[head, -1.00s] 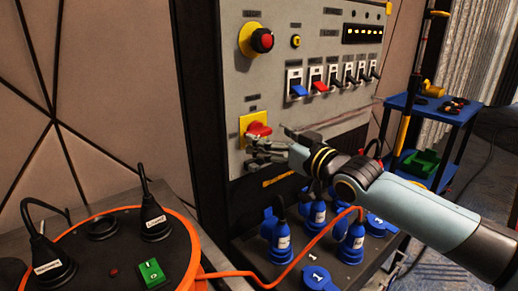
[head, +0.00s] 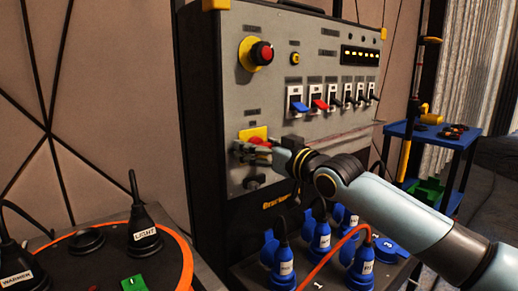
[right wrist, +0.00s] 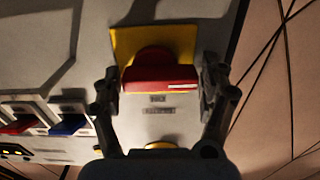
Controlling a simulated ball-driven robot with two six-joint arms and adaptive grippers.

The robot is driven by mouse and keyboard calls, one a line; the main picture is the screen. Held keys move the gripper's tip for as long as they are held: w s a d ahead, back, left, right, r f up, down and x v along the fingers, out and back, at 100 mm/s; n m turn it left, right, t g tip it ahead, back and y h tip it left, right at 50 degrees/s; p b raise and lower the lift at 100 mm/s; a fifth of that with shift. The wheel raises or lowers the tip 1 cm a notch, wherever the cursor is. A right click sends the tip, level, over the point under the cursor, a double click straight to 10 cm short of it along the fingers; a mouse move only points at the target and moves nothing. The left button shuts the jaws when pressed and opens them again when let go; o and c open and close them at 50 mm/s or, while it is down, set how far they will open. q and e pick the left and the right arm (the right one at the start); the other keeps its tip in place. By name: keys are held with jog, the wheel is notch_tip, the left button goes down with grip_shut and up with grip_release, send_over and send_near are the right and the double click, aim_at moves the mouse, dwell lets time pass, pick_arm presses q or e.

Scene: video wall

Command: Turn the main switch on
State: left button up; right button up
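The main switch is a red rotary handle on a yellow square plate (head: 254,132), low on the left of the grey panel. In the right wrist view the red handle (right wrist: 160,80) lies crosswise, with a white mark near its right end. My right gripper (head: 252,151) is in front of the switch and hides its lower part in the head view. In the right wrist view my right gripper (right wrist: 160,92) is open, with one finger on each side of the handle. Whether the fingers touch it I cannot tell. My left gripper is not in view.
Above the switch is a red emergency button (head: 262,53) on a yellow ring. A row of breakers with a blue lever (head: 299,106) and a red lever (head: 320,104) is to the right. Blue sockets (head: 319,236) and an orange cable (head: 328,259) lie below my right arm.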

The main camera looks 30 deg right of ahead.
jog(key=c, duration=0.8)
jog(key=shift+r+m+p, duration=0.15)
jog(key=shift+m+p, duration=0.85)
jog(key=m+p, duration=0.2)
jog(key=m, duration=0.1)
jog(key=shift+d+m, duration=0.15)
jog(key=shift+m, duration=0.15)
jog(key=m+p, duration=0.1)
jog(key=m, duration=0.1)
jog(key=shift+m, duration=0.4)
jog(key=m, duration=0.3)
jog(key=shift+d+m+p, duration=0.15)
jog(key=shift+m+p, duration=0.15)
jog(key=shift+p, duration=0.1)
jog(key=m, duration=0.5)
jog(key=shift+d+f+m+p, duration=0.15)
jog(key=shift+f+m+p, duration=0.05)
jog(key=shift+m+p, duration=0.2)
